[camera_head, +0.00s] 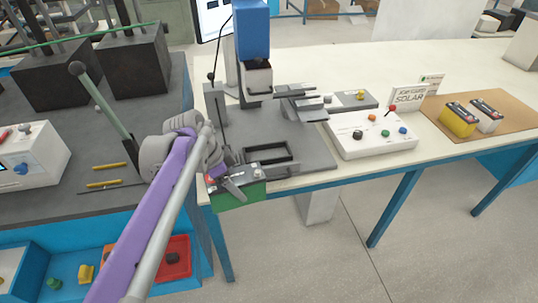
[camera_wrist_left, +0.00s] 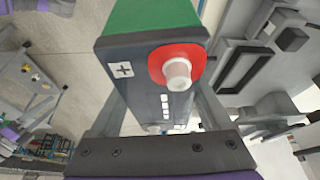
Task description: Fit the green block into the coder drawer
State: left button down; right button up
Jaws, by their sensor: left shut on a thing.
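The green block (camera_head: 238,197) is a battery-like block with a green body and a dark end face. In the left wrist view the block (camera_wrist_left: 150,80) shows a plus mark, a white terminal on a red disc and a row of light squares. My left gripper (camera_head: 236,184) is shut on it and holds it at the table's front edge, in front of the coder drawer. The coder drawer (camera_head: 276,168) is a dark rectangular frame at the front of the coder's grey base; its opening looks empty. The drawer also shows in the left wrist view (camera_wrist_left: 222,82). My right gripper is not visible.
The coder (camera_head: 252,35) with its blue head stands behind the drawer. A white control box (camera_head: 370,145) with coloured knobs is to the right. Yellow and white batteries (camera_head: 458,121) stand on a brown mat. A dark bench (camera_head: 120,190) lies left.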

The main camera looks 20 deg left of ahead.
aim_at(267, 156)
jog(key=i, duration=0.9)
